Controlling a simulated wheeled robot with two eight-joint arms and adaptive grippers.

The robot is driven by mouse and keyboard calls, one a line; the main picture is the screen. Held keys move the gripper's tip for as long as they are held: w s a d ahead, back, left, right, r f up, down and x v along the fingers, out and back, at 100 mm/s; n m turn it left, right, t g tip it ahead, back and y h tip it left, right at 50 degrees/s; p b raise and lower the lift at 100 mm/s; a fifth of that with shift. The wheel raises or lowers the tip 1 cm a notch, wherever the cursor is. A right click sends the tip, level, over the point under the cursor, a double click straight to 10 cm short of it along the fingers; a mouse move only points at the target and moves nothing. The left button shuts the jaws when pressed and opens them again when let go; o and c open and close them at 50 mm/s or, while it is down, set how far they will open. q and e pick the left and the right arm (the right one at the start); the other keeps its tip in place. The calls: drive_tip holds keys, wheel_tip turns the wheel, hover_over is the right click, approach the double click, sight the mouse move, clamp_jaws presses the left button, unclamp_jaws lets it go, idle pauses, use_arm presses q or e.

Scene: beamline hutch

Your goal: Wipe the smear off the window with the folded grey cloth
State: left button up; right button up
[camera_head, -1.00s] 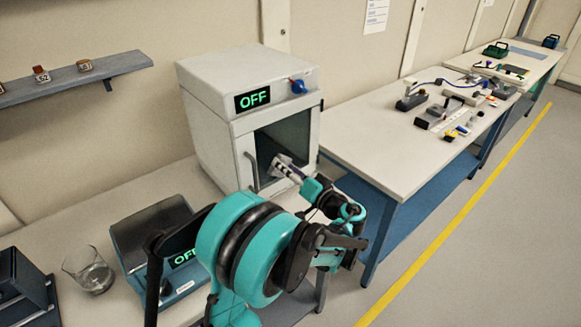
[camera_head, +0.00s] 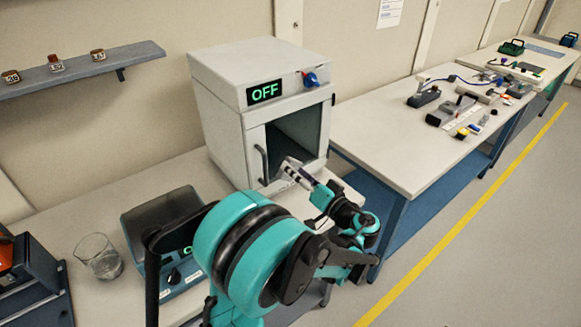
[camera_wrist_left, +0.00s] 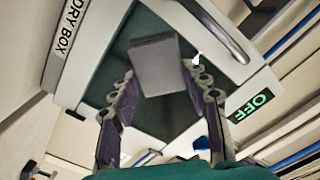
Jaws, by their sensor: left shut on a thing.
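The dry box is a white cabinet (camera_head: 225,110) with a dark window (camera_head: 307,128) in its front door. In the left wrist view the window (camera_wrist_left: 95,82) is a dark green pane behind the fingers. My left gripper (camera_head: 289,170) is in front of the lower part of the window, right of the door handle. In the wrist view its fingers are shut on the folded grey cloth (camera_wrist_left: 155,65), a flat grey block at the fingertips. I cannot tell whether the cloth touches the pane. My right gripper is not in view.
The door handle (camera_head: 262,164) stands out beside the window. A glass beaker (camera_head: 99,257) and a switched-off device (camera_head: 165,225) stand on the near bench. A second bench (camera_head: 370,130) with several tools stands to the right. A shelf (camera_head: 85,68) hangs at the left.

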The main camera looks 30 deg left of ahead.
use_arm(q)
drive_tip(key=shift+v, duration=1.1)
drive_tip(key=v, duration=0.3)
drive_tip(key=shift+w, duration=0.15)
